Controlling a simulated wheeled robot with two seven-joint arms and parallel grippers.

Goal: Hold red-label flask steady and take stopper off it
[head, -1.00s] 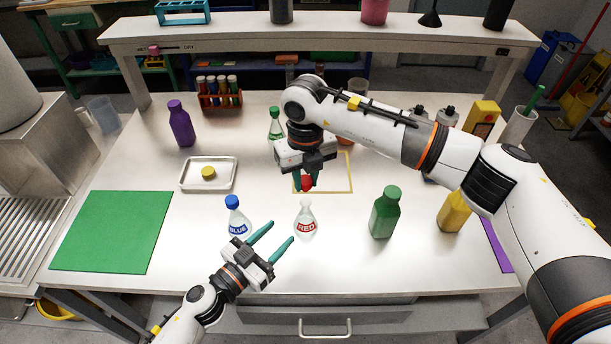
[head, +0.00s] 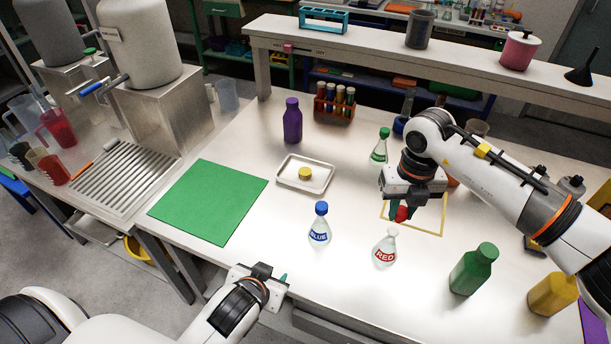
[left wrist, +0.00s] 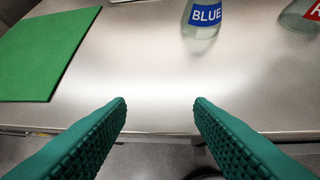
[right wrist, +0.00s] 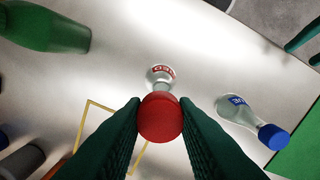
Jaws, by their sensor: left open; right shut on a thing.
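The red-label flask (head: 385,250) stands upright on the white table, its neck bare in the head view. It also shows in the right wrist view (right wrist: 160,75), beyond the stopper. The red stopper (right wrist: 160,118) is between the fingertips of my right gripper (head: 402,211), which is shut on it and holds it above the flask, apart from the neck. My left gripper (left wrist: 160,104) is open and empty at the table's front edge, away from the flask. In the head view its fingers are mostly hidden.
The blue-label flask (head: 320,225) stands left of the red one. A green bottle (head: 473,269) stands to its right. A white tray (head: 292,184) with a yellow cap, a green mat (head: 209,202) and a yellow outlined square (head: 428,233) lie on the table. The front middle is clear.

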